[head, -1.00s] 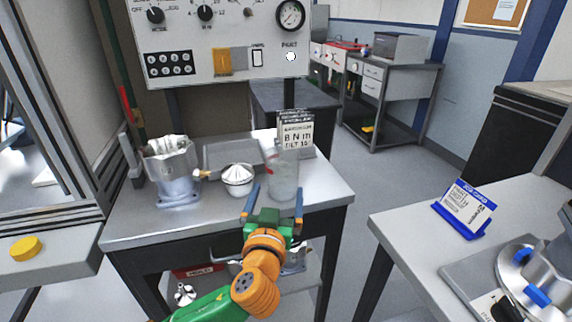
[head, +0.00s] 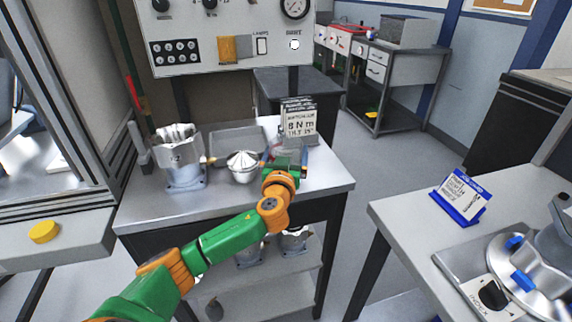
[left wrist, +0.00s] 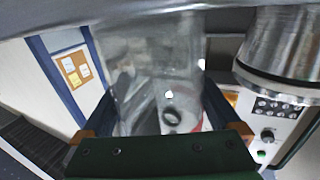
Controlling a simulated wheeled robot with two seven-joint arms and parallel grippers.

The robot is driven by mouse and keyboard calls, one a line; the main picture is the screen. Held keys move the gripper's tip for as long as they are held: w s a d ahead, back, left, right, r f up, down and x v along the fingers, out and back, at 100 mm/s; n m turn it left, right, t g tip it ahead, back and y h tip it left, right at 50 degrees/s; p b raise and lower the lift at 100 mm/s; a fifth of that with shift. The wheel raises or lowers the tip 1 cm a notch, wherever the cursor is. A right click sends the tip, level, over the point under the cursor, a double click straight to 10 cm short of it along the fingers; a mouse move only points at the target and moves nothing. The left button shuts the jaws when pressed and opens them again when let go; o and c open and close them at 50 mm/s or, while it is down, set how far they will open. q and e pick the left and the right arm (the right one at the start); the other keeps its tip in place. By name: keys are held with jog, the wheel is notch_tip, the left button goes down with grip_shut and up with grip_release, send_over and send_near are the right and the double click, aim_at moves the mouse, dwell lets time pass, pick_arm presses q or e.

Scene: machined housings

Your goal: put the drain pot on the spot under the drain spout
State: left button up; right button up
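A clear, see-through pot, which I take to be the drain pot, stands near the right end of the steel bench. It shows in the left wrist view (left wrist: 150,65), between the fingers. My left gripper (head: 285,158) hides most of it in the head view. That gripper looks open, a finger on each side of the pot; I cannot see firm contact. A metal housing (head: 182,160) stands at the bench's left, with a brass fitting (head: 210,161) pointing right, perhaps the drain spout. A silver bowl with a conical top (head: 243,167) sits beside it. My right gripper is not in view.
A sign (head: 299,122) stands behind the pot, near a shallow grey tray (head: 236,141). A control panel (head: 230,55) rises behind the bench (head: 230,203). At right, another table (head: 400,215) holds a blue sign stand (head: 460,198) and a round metal fixture (head: 520,258).

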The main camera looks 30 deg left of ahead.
pick_arm(q)
jog(key=c, duration=1)
notch_tip(320, 180, up, 3)
jog(key=shift+f, duration=0.1)
jog(key=s+d+r, duration=0.8)
jog(key=s+r, duration=0.2)
jog(key=s, duration=0.2)
notch_tip(320, 180, down, 8)
jog(key=s+d+y+p, duration=0.1)
jog(key=s+d+p, duration=0.1)
jog(key=d, duration=0.1)
jog(key=s+d+f, duration=0.1)
jog(key=s+d, duration=0.1)
jog(key=s, duration=0.1)
jog(key=s+d+f+p, duration=0.1)
jog(key=s+d+f, duration=0.1)
jog(key=s, duration=0.1)
jog(key=s+d+f, duration=0.1)
jog(key=s+d, duration=0.2)
jog(key=s, duration=0.1)
jog(key=shift+f, duration=0.3)
jog(key=shift+w, duration=0.1)
